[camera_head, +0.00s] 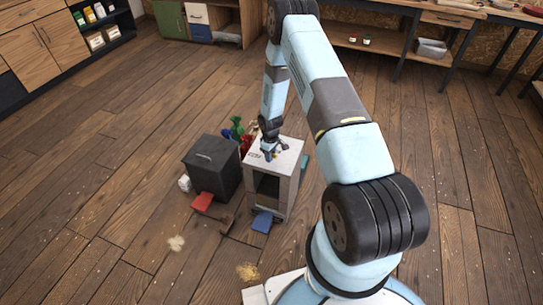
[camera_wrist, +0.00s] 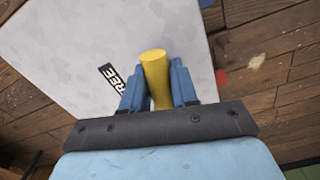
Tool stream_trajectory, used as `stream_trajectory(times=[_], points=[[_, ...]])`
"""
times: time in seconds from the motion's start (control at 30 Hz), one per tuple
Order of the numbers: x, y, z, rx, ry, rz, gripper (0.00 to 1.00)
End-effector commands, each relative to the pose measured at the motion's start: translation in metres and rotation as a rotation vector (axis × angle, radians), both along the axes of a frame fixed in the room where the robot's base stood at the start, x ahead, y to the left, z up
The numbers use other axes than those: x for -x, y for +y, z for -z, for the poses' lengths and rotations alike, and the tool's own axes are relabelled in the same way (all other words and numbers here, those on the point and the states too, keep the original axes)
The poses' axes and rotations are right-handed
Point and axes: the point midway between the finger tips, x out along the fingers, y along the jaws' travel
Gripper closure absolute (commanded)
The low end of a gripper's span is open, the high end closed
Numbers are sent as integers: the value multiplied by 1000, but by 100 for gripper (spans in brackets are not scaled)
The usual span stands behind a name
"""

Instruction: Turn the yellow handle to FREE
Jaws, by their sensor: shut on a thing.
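The yellow handle (camera_wrist: 155,72) stands up between the two blue fingers of my gripper (camera_wrist: 157,88) in the wrist view. The fingers are shut on it from both sides. A black label reading FREE (camera_wrist: 112,77) lies on the pale grey top (camera_wrist: 90,40) just left of the handle, partly hidden by the left finger. In the head view my gripper (camera_head: 269,152) points down onto the top of a grey box-like cabinet (camera_head: 287,150). The handle is too small and covered to make out there.
A dark bin (camera_head: 212,168) stands left of the cabinet, with green and red items (camera_head: 236,132) behind. A red piece (camera_head: 202,201), a blue piece (camera_head: 262,222) and a brown tool (camera_head: 227,224) lie on the wooden floor. Floor to the left is mostly open.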

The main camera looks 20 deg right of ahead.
Motion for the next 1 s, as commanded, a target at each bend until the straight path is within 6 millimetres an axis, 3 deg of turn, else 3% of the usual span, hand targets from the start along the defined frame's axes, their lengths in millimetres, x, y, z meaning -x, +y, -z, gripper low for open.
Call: stream_trajectory(times=[0.27, 1.0], points=[[0, 1, 0, 1, 1, 164, 100], [0, 1, 0, 1, 0, 863, 100]])
